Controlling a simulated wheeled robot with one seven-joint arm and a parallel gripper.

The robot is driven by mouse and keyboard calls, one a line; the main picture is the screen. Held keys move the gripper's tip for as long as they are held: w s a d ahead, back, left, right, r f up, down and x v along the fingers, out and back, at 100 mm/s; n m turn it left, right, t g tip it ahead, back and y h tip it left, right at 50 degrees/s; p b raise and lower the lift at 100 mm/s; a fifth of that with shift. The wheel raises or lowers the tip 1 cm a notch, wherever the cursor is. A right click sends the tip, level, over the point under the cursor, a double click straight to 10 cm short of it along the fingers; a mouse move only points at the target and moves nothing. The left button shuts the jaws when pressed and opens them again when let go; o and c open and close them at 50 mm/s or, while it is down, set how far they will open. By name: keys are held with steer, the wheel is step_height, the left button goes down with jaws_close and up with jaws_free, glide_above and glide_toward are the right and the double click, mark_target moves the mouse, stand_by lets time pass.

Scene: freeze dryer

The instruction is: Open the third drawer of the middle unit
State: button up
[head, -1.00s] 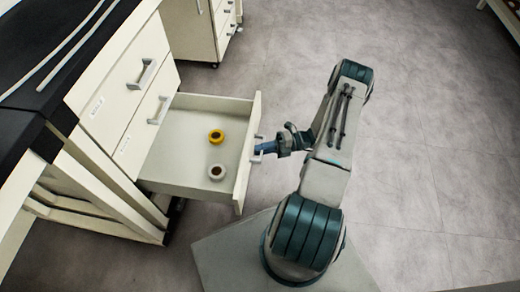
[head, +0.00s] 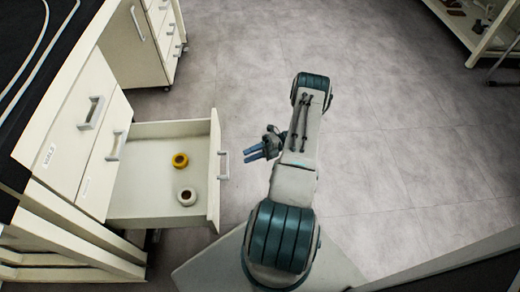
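The third drawer (head: 150,204) of the white unit (head: 75,140) is pulled well out, below two closed drawers. Its front panel (head: 214,175) carries a grey handle (head: 223,165).
The closed upper drawers have handles (head: 92,112) and (head: 117,145). A black worktop (head: 30,50) lies at upper left. Another white cabinet (head: 140,45) stands behind. A shelf with items (head: 480,28) is at upper right. Grey floor is clear to the right of my arm.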

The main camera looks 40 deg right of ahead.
steer(key=shift+s+d, duration=0.25)
steer(key=shift+d, duration=0.85)
steer(key=shift+s+d, duration=0.2)
steer(key=shift+d, duration=0.85)
steer(key=w+a+r+n+g+h+p, duration=0.15)
steer(key=a+r+n+h+p, duration=0.3)
steer(key=r, duration=0.85)
steer(key=w+a+r+n+g+h+p, duration=0.1)
steer(key=a+r+n+g+h+p, duration=0.15)
steer(key=r+n+p, duration=0.8)
steer(key=w+a+r+n+g+h+p, duration=0.1)
steer(key=a+r+n+g+h, duration=0.25)
steer(key=r, duration=1.25)
steer(key=s+a+r+n+t+h+p, duration=0.2)
steer(key=s+a+r+n+p, duration=0.2)
steer(key=r, duration=0.6)
steer(key=s+a+r+n+t+h+p, duration=0.2)
steer(key=s+r+n+p, duration=0.4)
steer(key=r+n, duration=0.3)
steer(key=s+a+r+n+t+h+p, duration=0.3)
steer(key=s+a+r+n+p, duration=0.2)
steer(key=r, duration=0.8)
steer(key=shift+a+n+p, duration=0.5)
steer(key=shift+n+p, duration=0.15)
steer(key=shift+p, duration=0.35)
steer(key=shift+c, duration=0.4)
steer(key=shift+a, duration=0.1)
